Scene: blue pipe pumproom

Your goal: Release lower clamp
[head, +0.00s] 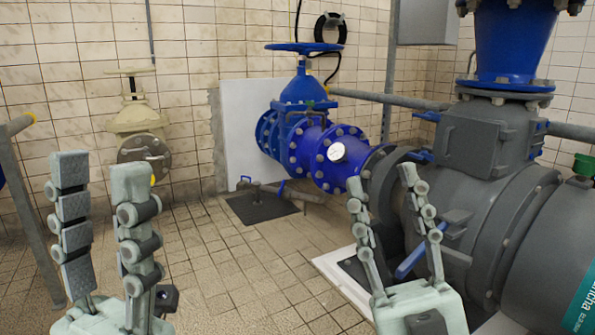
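A blue lever (411,261) sits low on the side of the large grey pipe housing (470,150), by a dark bracket (456,222); it looks like the lower clamp's handle. Another small blue lever (420,157) shows higher up on the housing. My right gripper (382,180) is open and points up, its fingers apart in front of the pipe joint. Its right finger overlaps part of the lower lever; I cannot tell whether they touch. My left gripper (98,166) is open and empty at the far left, away from the pipe.
A blue valve with a handwheel (303,48) and a blue flanged pipe (318,152) run into the grey housing. A beige valve (138,120) stands at the back wall. A grey railing (35,220) is at left. The tiled floor (235,260) between my grippers is clear.

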